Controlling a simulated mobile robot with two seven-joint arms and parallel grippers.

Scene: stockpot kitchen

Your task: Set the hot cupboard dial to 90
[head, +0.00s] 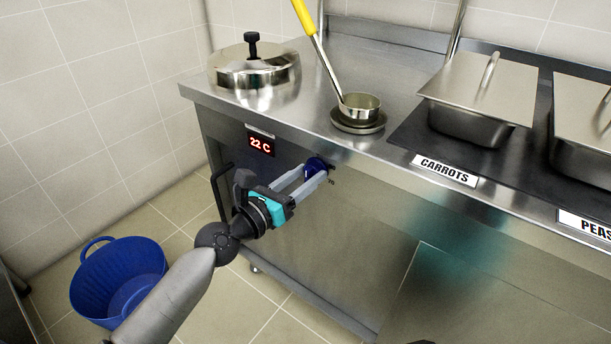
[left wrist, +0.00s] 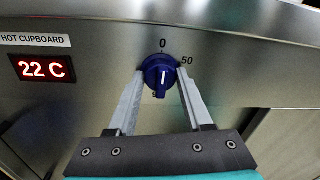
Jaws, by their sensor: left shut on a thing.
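The hot cupboard dial is a blue round knob (left wrist: 158,71) on the steel front panel; it also shows in the head view (head: 315,164). A white line on its face runs almost upright in the left wrist view; I cannot tell which end is the pointer. The mark 0 is above the knob and 50 at upper right; a mark starting with 9 is partly hidden below. My left gripper (left wrist: 161,84) is shut on the knob, one finger on each side. The red display (left wrist: 43,68) beside it reads 22 C. My right gripper is not in view.
A dark bar handle (head: 219,190) sticks out of the panel left of my left gripper. A ladle (head: 322,62), a lidded pot (head: 252,72) and carrot (head: 478,95) and peas pans stand on the counter above. A blue tub (head: 118,280) is on the floor.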

